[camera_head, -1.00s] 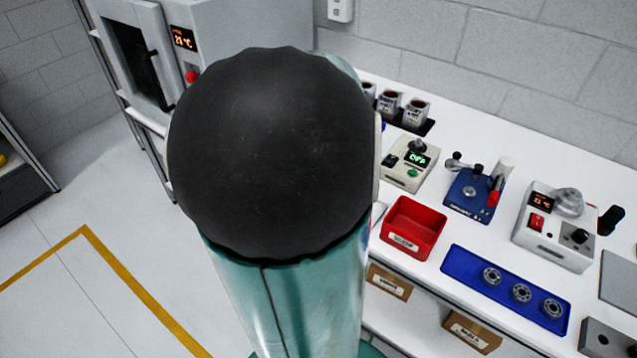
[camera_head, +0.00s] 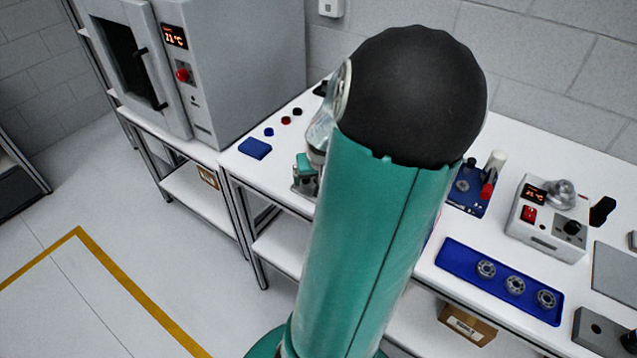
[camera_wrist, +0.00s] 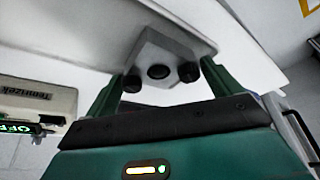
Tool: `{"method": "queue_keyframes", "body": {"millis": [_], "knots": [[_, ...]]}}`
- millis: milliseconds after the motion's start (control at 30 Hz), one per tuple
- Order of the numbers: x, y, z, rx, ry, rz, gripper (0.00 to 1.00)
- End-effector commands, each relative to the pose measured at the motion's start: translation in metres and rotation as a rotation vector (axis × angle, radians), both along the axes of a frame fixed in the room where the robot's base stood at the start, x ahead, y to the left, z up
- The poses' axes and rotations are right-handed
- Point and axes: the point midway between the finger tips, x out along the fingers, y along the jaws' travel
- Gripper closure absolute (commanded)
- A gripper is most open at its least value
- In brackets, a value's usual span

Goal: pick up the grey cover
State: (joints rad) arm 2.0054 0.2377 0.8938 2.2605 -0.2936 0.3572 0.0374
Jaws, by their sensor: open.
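In the wrist view, my gripper (camera_wrist: 162,77) is open, with a dark round pad at each fingertip. A light grey, angular piece (camera_wrist: 160,46) with a dark round centre shows between and just beyond the fingertips. I cannot tell for sure whether this is the grey cover, or whether the pads touch it. In the head view, a small teal part of my gripper (camera_head: 304,172) shows low at the left of my arm, over the bench edge. My arm hides most of it and the bench spot behind it.
A grey oven (camera_head: 150,70) stands at the left. A blue pad (camera_head: 255,148) and several small red, blue and dark pieces lie on the white bench. A blue tray (camera_head: 462,262) with three bearings lies at the right. A device (camera_wrist: 38,100) is close at the wrist view's left.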

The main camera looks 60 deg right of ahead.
Motion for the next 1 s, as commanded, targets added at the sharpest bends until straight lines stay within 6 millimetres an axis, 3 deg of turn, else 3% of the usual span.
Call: {"method": "queue_keyframes", "body": {"millis": [233, 433, 767, 1000], "knots": [[0.000, -0.001, -0.001, 0.000, 0.000, 0.000, 0.10], [0.000, -0.001, -0.001, -0.001, -0.001, 0.000, 0.47], [0.000, -0.001, 0.001, -0.002, -0.001, -0.001, 0.47], [0.000, -0.001, 0.017, -0.004, 0.001, -0.002, 0.47]]}}
